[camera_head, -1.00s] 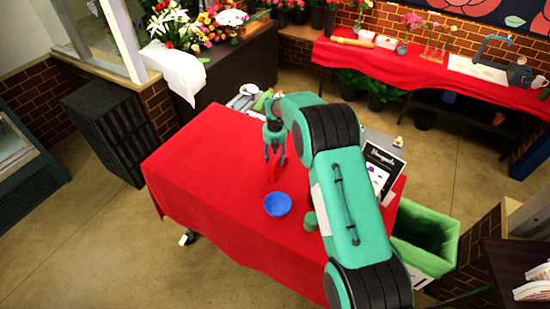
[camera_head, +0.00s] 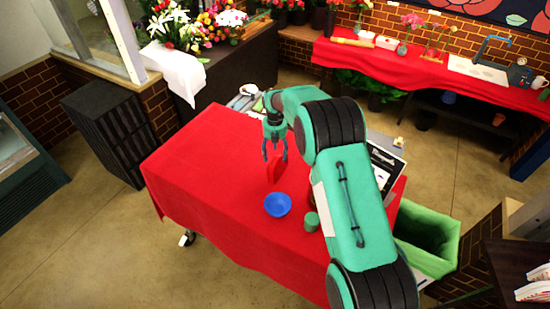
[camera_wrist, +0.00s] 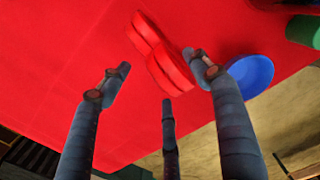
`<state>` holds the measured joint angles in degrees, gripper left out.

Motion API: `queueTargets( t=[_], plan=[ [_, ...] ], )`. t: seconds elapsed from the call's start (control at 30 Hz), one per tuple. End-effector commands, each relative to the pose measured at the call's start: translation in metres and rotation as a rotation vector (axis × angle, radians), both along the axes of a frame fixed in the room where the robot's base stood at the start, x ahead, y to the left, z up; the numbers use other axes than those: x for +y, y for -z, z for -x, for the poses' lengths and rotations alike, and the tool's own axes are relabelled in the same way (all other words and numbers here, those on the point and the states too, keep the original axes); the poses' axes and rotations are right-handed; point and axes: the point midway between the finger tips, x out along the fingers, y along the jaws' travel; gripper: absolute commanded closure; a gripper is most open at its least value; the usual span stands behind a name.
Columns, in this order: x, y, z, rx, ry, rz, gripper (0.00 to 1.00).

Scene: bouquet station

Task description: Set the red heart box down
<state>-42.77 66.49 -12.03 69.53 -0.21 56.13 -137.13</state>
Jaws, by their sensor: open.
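The red heart box (camera_head: 277,167) is on the red-covered table (camera_head: 205,165), just behind a blue bowl (camera_head: 277,205). In the wrist view the heart box (camera_wrist: 163,56) shows its rounded lobes and a seam, just beyond my fingertips. My gripper (camera_head: 274,154) is open, pointing down above the box, with its fingers spread. In the wrist view my gripper (camera_wrist: 160,76) has its three fingers apart, and none clearly presses on the box. Red on red makes the box's exact contact with the cloth hard to see.
A green cylinder (camera_head: 312,221) stands right of the bowl. A framed sign (camera_head: 384,165) is at the table's right end, partly behind my arm. A green-lined bin (camera_head: 428,240) stands beyond it on the floor. The table's left half is clear.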

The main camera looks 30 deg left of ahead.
Motion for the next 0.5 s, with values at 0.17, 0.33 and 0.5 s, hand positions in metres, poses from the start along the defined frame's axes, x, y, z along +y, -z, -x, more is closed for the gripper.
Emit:
queueTargets(
  t=[0.17, 0.33, 0.5],
  plan=[
    [0.001, -0.028, 0.0, -0.002, 0.0, -0.002, 0.37],
    [0.001, -0.055, 0.0, -0.001, 0.0, -0.001, 0.37],
    [0.0, -0.076, 0.0, 0.0, 0.0, 0.0, 0.37]
  ],
)
